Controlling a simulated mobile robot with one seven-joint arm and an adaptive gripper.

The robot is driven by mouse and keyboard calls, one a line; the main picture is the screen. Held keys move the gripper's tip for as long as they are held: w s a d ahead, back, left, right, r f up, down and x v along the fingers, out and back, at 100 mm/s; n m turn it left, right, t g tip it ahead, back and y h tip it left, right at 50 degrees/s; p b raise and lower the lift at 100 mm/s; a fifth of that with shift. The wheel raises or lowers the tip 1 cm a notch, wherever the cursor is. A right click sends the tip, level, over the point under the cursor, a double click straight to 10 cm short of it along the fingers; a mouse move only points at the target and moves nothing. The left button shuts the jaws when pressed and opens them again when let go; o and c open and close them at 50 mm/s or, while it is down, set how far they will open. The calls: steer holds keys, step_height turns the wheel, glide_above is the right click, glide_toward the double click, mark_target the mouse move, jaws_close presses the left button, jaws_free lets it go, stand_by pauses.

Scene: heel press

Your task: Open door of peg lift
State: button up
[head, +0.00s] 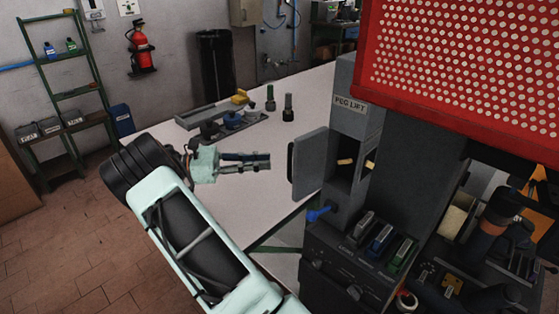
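The peg lift (350,122) is a grey column labelled "PEG LIFT" on the right side of the head view. Its grey door (310,165) stands swung out to the left, and the dark compartment (346,180) behind it shows. A small dark handle (291,162) is on the door's outer left edge. Small pale wooden pieces (345,161) show at the opening. My gripper (267,161) is just left of the handle, pointing right at the door, apparently with a small gap between them. Its fingers look close together from this angle, and nothing is seen between them.
A red perforated guard (455,75) overhangs the right. Below the compartment are a blue lever (318,214) and a control box (350,258) with coloured blocks. A grey fixture (222,118) and dark cylinders (288,108) stand on the white table (318,95).

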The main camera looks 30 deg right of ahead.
steer(key=shift+v, duration=2.05)
